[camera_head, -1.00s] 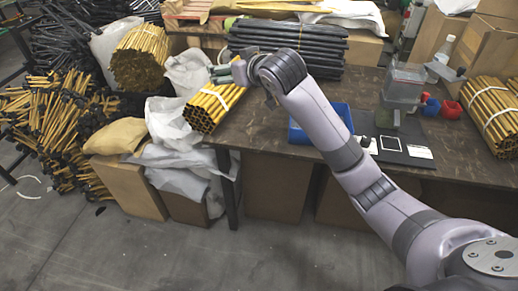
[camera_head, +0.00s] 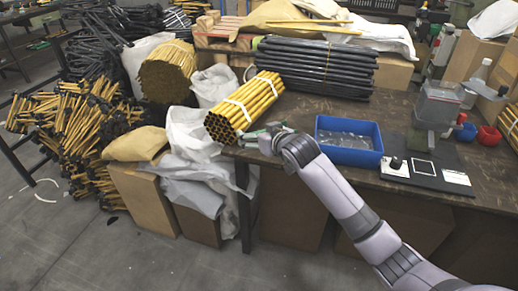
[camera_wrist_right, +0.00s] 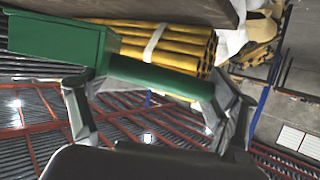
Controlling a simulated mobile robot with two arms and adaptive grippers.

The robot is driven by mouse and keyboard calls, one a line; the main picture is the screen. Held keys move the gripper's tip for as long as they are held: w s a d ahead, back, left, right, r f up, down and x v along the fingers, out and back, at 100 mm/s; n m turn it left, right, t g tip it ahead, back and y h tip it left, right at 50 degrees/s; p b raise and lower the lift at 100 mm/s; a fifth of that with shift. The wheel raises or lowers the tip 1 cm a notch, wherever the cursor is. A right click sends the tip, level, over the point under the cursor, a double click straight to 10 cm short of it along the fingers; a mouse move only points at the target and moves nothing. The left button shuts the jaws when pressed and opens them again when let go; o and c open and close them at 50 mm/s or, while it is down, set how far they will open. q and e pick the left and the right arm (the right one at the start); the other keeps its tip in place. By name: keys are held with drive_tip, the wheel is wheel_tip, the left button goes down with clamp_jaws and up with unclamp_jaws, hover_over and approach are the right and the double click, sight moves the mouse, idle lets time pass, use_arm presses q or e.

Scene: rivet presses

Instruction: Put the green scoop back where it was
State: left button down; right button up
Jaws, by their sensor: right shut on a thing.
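The green scoop fills the upper left of the right wrist view, with a boxy head (camera_wrist_right: 60,40) and a round handle (camera_wrist_right: 160,78). My right gripper (camera_wrist_right: 155,105) is shut on the handle, one finger at each end of its visible length. In the head view the right gripper (camera_head: 268,140) is at the table's front left edge, just in front of the yellow tube bundle. Only a small green part of the scoop (camera_head: 254,134) shows there; the rest is hidden by the gripper. I cannot tell whether the scoop touches the table. My left gripper is not in view.
A blue bin (camera_head: 374,156) with clear contents stands right of the gripper on the table (camera_head: 300,103). The yellow tube bundle (camera_head: 258,93) lies close behind the gripper. A black tube stack (camera_head: 315,68), a press (camera_head: 437,105), a red cup (camera_head: 488,138) and a blue cup (camera_head: 465,133) stand farther off.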

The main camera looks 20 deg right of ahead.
sight(259, 155)
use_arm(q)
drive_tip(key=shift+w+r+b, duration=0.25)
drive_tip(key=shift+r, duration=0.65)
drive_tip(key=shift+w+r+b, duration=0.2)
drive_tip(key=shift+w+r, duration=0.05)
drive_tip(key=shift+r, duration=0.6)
use_arm(e)
drive_tip(key=shift+f, duration=2.3)
drive_tip(key=o, duration=1.2)
drive_tip(key=shift+f, duration=0.1)
drive_tip(key=shift+c, duration=0.2)
